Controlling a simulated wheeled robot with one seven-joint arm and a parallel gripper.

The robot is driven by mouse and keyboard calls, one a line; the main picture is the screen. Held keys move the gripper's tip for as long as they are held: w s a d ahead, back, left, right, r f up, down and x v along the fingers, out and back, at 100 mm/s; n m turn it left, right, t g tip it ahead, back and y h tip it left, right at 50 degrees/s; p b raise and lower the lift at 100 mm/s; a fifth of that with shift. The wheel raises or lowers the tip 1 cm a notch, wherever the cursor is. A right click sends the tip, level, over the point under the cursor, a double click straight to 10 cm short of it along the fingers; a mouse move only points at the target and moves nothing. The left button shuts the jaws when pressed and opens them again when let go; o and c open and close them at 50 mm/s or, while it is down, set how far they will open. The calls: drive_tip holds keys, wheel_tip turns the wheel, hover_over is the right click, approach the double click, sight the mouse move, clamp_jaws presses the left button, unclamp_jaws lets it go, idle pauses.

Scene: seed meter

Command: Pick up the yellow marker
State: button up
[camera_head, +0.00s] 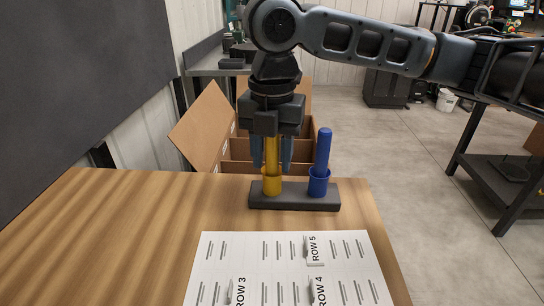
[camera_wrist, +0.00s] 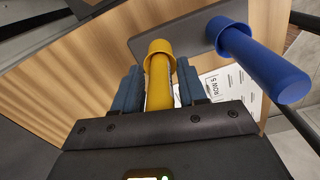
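The yellow marker (camera_head: 272,155) stands upright in a yellow cup (camera_head: 271,184) at the left of the dark holder (camera_head: 295,201). My gripper (camera_head: 272,165) points down from above, with one finger on each side of the marker. In the wrist view, my gripper (camera_wrist: 160,75) has its fingers close against both sides of the yellow marker (camera_wrist: 159,87), with almost no gap; it looks shut on it. The marker's top is hidden by my gripper. The marker's lower end is hidden inside the cup, which shows at the holder.
A blue marker (camera_head: 323,149) stands in a blue cup (camera_head: 318,183) just right of the yellow one. A white sheet with row labels (camera_head: 290,268) lies in front on the wooden table (camera_head: 120,235). An open cardboard box (camera_head: 204,130) is behind the table. The left tabletop is clear.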

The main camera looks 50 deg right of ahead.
clamp_jaws()
